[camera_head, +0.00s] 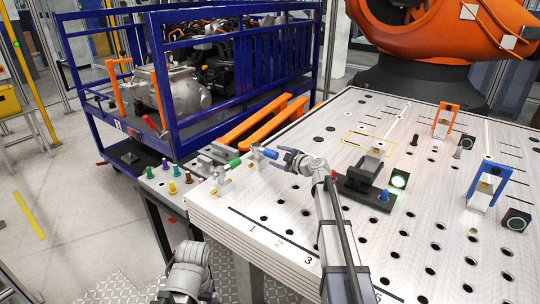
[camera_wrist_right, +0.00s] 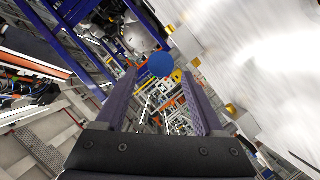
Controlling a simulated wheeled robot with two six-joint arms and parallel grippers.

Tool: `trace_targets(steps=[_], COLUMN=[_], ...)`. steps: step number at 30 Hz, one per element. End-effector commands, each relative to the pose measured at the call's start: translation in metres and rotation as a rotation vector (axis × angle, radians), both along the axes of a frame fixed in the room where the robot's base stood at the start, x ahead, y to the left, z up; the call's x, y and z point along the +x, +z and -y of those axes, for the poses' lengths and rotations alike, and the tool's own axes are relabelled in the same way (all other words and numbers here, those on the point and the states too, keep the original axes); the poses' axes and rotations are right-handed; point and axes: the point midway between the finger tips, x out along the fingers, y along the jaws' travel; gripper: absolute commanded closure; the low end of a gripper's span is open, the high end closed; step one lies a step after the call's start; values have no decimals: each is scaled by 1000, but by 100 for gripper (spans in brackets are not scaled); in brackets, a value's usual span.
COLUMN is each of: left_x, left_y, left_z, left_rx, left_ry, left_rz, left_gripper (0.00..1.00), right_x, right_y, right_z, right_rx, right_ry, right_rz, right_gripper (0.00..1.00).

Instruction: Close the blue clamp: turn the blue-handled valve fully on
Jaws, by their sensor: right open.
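The blue-handled valve (camera_head: 270,153) is on the left edge of the perforated table (camera_head: 215,200), just right of a green-handled valve (camera_head: 234,163). My right gripper (camera_head: 284,154) reaches left over the table with its fingertips close to the blue handle. In the right wrist view its two dark fingers (camera_wrist_right: 160,82) are apart, and the round blue handle end (camera_wrist_right: 160,64) shows between and just beyond the tips. Contact cannot be told. The blue clamp (camera_head: 488,185) stands on the right of the table. Part of my left arm shows at the bottom; its gripper is not visible.
A dark fixture with a blue knob (camera_head: 385,195) and a lit green lamp (camera_head: 399,179) lie right of my right wrist. An orange clamp (camera_head: 445,119) stands farther back. A small panel of coloured knobs (camera_head: 173,187) and a blue-framed cart (camera_head: 165,130) are at left.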

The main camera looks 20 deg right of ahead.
Motion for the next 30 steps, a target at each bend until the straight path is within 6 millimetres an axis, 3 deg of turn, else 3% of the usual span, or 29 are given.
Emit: trace_targets(steps=[9,20,30], left_x=[0,0,0], left_y=[-15,-16,-16], left_z=[0,0,0], left_rx=[0,0,0], left_ry=[0,0,0], left_rz=[0,0,0], left_gripper=[12,12,12], right_x=[46,52,51], right_y=[-15,-15,-15], right_z=[-16,-19,-19], right_rx=[1,1,1], right_ry=[1,0,0], right_rz=[-1,0,0], right_gripper=[30,31,69])
